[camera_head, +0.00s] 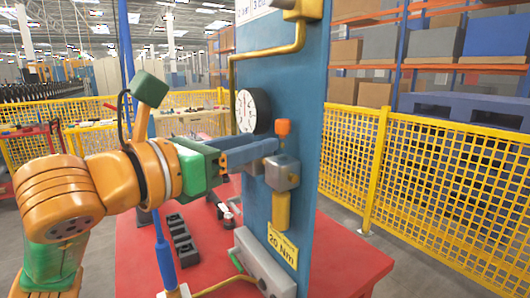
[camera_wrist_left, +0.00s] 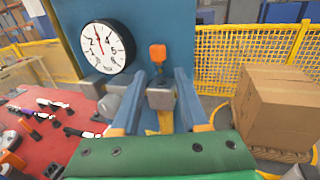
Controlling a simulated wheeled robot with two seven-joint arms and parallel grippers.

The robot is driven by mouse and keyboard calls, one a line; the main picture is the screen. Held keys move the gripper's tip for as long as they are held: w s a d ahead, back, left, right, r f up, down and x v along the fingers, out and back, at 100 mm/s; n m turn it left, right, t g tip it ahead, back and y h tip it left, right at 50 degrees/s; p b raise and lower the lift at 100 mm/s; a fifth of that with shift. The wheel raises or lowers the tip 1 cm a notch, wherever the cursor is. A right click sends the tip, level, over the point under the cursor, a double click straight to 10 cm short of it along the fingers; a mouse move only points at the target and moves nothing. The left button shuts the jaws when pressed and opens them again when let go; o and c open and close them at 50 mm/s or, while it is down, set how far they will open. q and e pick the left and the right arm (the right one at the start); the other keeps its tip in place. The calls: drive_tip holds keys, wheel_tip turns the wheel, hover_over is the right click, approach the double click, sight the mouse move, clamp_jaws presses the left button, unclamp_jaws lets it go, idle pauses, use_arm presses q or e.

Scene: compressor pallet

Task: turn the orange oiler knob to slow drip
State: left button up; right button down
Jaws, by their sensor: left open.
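The orange oiler knob (camera_head: 283,127) sits on top of a grey block (camera_head: 282,172) on the blue panel (camera_head: 309,150). The knob also shows upright in the left wrist view (camera_wrist_left: 158,53), with the grey block (camera_wrist_left: 161,98) below it. My left gripper (camera_head: 274,148) reaches in from the left at about the block's height, just below the knob. In the left wrist view its blue fingers (camera_wrist_left: 158,75) are open and apart, one on each side of the block, with nothing held. Whether a finger touches the block I cannot tell. My right gripper is not in view.
A round dial gauge (camera_head: 253,111) is on the panel left of the knob. A yellow pipe (camera_head: 232,75) runs above it, and a yellow "20 Nm" label (camera_head: 282,246) is below. The red table (camera_head: 345,262) carries several loose parts. Yellow mesh fencing (camera_head: 440,180) stands behind at right.

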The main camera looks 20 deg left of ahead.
sight(278, 130)
use_arm(q)
drive_tip(key=shift+w+d+r+p, duration=0.2)
drive_tip(key=shift+w+r+p, duration=0.1)
drive_tip(key=shift+w+p, duration=0.15)
drive_tip(key=shift+w+d+r+p, duration=0.15)
drive_tip(key=shift+w+r+p, duration=0.15)
drive_tip(key=shift+w+p, duration=0.15)
drive_tip(key=p+x, duration=0.1)
drive_tip(key=x, duration=0.3)
drive_tip(key=shift+w+f, duration=0.1)
drive_tip(key=shift+w, duration=0.05)
drive_tip(key=shift+w+d+f, duration=0.1)
drive_tip(key=shift+w, duration=0.05)
clamp_jaws()
